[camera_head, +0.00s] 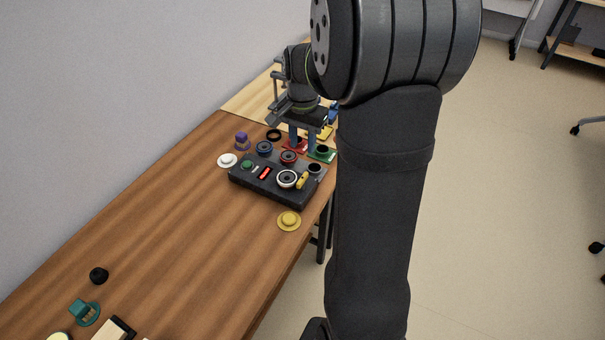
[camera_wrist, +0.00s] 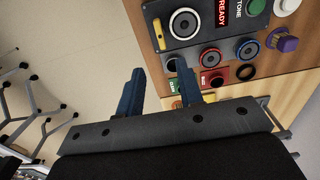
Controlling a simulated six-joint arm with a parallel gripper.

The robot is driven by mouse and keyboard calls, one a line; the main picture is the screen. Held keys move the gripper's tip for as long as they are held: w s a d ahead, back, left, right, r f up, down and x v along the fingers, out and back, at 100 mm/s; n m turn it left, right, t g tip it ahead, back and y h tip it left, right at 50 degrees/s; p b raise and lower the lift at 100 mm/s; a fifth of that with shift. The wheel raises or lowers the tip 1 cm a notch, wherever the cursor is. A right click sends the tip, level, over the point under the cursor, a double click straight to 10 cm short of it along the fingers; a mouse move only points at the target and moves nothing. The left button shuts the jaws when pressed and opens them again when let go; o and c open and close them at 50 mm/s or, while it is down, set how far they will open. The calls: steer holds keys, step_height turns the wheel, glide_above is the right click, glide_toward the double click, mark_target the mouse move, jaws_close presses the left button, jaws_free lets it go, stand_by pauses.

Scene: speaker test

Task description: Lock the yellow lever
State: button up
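The yellow lever (camera_head: 302,180) is a small upright-looking yellow piece at the right end of the black test panel (camera_head: 245,181), beside a white-ringed speaker (camera_head: 287,179). In the wrist view the lever (camera_wrist: 158,34) shows at the panel's edge, beyond my fingertips. My gripper (camera_head: 302,138) is above the far side of the panel, behind the lever in the head view. Its two blue fingers also show in the wrist view (camera_wrist: 160,68), spread apart with nothing between them. They are clear of the lever. Whether the lever is locked cannot be told.
Green (camera_head: 321,154) and red (camera_head: 296,146) socket blocks lie under and beside my fingers. A blue-ringed (camera_head: 264,148) and a red-ringed (camera_head: 288,157) round part sit behind the panel. A purple knob (camera_head: 242,138), white disc (camera_head: 227,160) and yellow disc (camera_head: 289,220) surround it.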

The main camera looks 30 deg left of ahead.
mark_target(302, 178)
step_height(302, 178, down, 12)
steer(key=shift+f, duration=0.25)
jaws_close()
